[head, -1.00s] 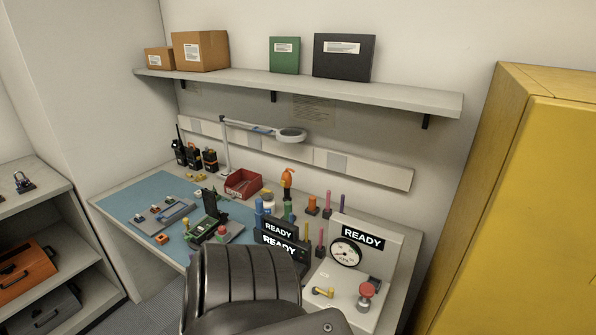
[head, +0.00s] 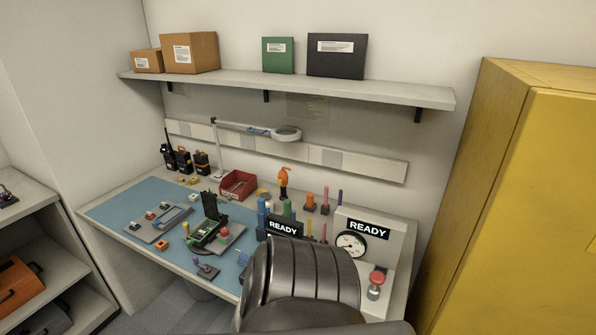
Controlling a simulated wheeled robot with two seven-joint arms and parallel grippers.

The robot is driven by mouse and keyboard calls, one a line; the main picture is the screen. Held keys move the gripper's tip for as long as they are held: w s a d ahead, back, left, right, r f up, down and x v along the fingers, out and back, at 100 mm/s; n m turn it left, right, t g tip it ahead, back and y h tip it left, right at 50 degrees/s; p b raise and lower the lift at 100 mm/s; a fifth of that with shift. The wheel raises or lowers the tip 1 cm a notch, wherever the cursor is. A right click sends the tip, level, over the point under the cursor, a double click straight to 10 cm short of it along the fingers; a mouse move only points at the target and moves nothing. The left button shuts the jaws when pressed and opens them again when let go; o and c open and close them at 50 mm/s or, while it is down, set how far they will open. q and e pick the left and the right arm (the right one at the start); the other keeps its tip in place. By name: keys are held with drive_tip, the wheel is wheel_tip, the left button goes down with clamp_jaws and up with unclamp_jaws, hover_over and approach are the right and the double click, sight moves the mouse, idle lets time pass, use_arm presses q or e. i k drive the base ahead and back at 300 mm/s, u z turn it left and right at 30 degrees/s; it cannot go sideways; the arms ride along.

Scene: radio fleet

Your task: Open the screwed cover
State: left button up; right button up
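A small dark device with an upright black part and a green lower part (head: 207,232) stands in a grey fixture (head: 226,240) on the blue bench mat. It may carry the screwed cover, but it is too small to tell, and I make out no screws. A slim driver-like tool with a purple end (head: 206,268) lies near the front edge of the mat. Neither of my grippers shows. A dark ribbed part of my own arm fills the lower middle and hides the front right of the bench.
A grey tray with small parts (head: 160,224) lies on the blue mat (head: 118,210). A red bin (head: 238,184), black radios (head: 183,161) and a lamp arm (head: 287,133) stand behind. A READY display (head: 284,228) and gauge panel (head: 352,243) stand right. A yellow cabinet (head: 515,200) is far right.

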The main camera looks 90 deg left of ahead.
sight(209, 200)
drive_tip(key=k, duration=0.95)
drive_tip(key=u, duration=1.95)
drive_tip(key=i, duration=0.5)
